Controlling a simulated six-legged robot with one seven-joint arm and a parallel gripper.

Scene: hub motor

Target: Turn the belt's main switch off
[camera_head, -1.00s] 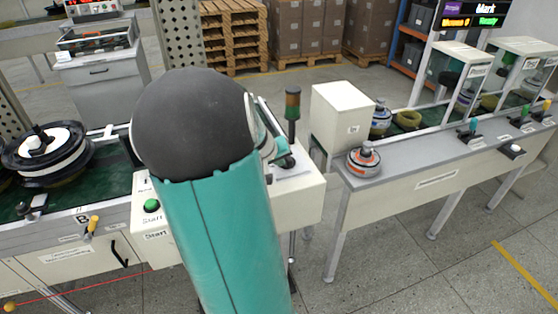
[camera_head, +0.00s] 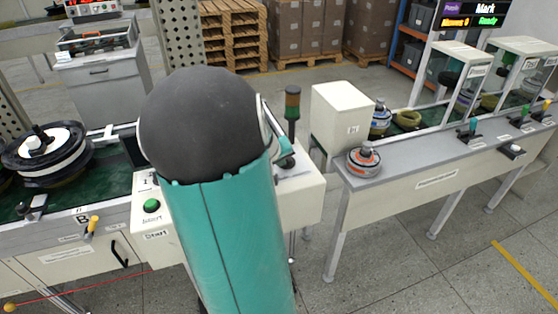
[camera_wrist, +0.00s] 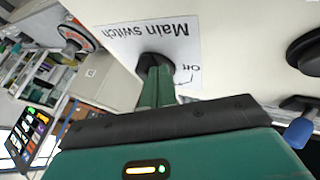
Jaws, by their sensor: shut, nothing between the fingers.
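The main switch (camera_wrist: 168,62) is a dark round knob on a white label reading "Main switch" in the wrist view, upside down there. An "Off" mark (camera_wrist: 194,68) is printed beside it. My gripper (camera_wrist: 156,72) is shut, its green fingers together and empty, with the tips at the knob. The fingers cover part of the knob, and I cannot tell whether they touch it or which way it points. In the head view the white control box (camera_head: 300,205) stands behind my arm, which hides the switch.
A green Start button (camera_head: 151,205) is on the box's left part, and a signal lamp (camera_head: 292,103) stands behind it. In the wrist view a black round part (camera_wrist: 305,50) and a blue-tipped lever (camera_wrist: 300,132) lie right. A bench (camera_head: 400,185) stands right.

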